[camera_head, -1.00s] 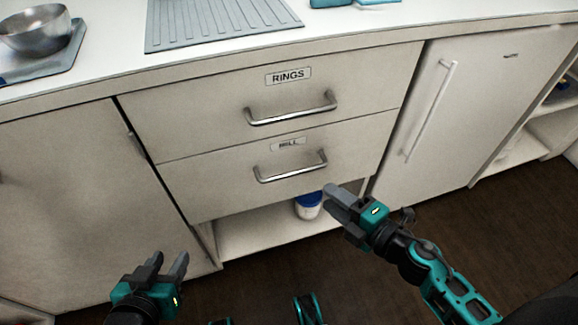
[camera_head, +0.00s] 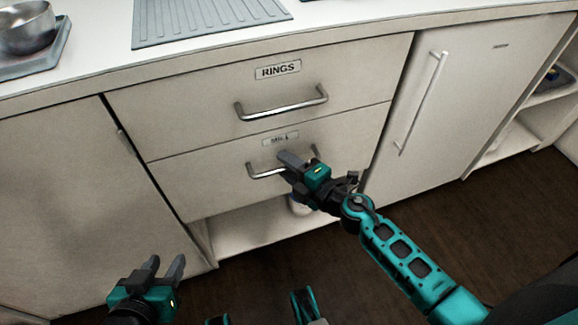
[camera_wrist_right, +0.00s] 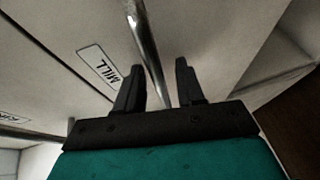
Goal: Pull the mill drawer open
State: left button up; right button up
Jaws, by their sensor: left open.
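The mill drawer (camera_head: 205,187) is the lower of two drawers and looks shut, its front flush with the drawer above. Its silver bar handle (camera_head: 263,174) is partly covered by my right gripper (camera_head: 288,160). In the right wrist view, the handle (camera_wrist_right: 146,45) runs between the two spread fingers of my right gripper (camera_wrist_right: 160,70), with a gap to the fingers. The MILL label (camera_wrist_right: 98,65) is left of the fingers there. My left gripper (camera_head: 166,266) is open and empty, low at the left, away from the drawers.
The RINGS drawer (camera_head: 200,110) with its own handle (camera_head: 282,109) is directly above. An open shelf (camera_head: 240,232) lies below, with a container partly hidden behind my right gripper. A closed door (camera_head: 450,110) stands at the right. A metal bowl (camera_head: 25,30) is on the counter.

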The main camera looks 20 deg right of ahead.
jog(key=shift+c, duration=0.3)
grip_shut()
dwell(0.3)
